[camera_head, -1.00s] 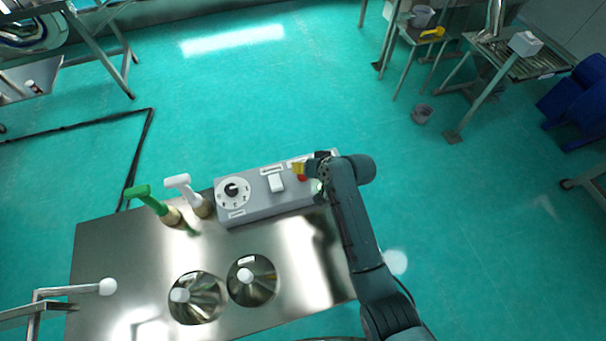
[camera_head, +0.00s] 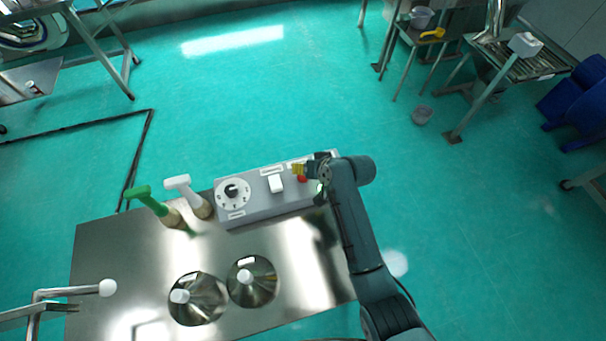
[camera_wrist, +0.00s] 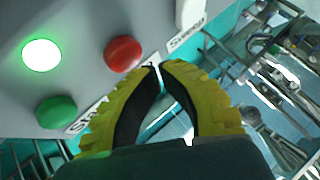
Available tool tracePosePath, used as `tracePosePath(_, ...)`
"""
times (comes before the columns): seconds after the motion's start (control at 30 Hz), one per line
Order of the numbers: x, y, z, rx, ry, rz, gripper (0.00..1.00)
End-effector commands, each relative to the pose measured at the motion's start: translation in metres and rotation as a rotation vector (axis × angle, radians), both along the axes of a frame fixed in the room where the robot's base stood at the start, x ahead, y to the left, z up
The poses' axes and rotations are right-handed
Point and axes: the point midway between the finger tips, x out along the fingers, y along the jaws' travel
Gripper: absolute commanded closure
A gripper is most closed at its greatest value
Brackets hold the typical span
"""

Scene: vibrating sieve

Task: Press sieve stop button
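The grey control box (camera_head: 250,207) stands at the back edge of the steel table. Its round red button (camera_wrist: 123,53) shows clear in the wrist view, and the red also shows just below my gripper in the head view (camera_head: 302,179). A green button (camera_wrist: 56,112) and a lit greenish-white lamp (camera_wrist: 42,55) sit beside it. My gripper (camera_wrist: 160,65) has yellow ribbed fingers with tips together and nothing between them. The tips appear just right of the red button in the wrist view; I cannot tell whether they touch the box. In the head view, my gripper (camera_head: 297,169) is over the box's right end.
A green-handled tool (camera_head: 138,192) and a white-handled tool (camera_head: 178,181) stand left of the box. Two steel cones (camera_head: 253,284) (camera_head: 197,302) with white knobs sit in front.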

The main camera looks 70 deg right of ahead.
Motion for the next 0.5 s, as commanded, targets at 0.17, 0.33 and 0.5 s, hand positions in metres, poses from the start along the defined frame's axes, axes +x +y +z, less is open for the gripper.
tracePosePath(0.17, -0.0001, 0.0001, -0.0031, 0.001, 0.001, 0.001, 1.0)
tracePosePath(0.33, 0.0, 0.0002, -0.0088, 0.001, 0.001, 0.001, 1.0)
tracePosePath(0.5, 0.0, 0.0, -0.0085, 0.0, 0.0, 0.0, 1.0)
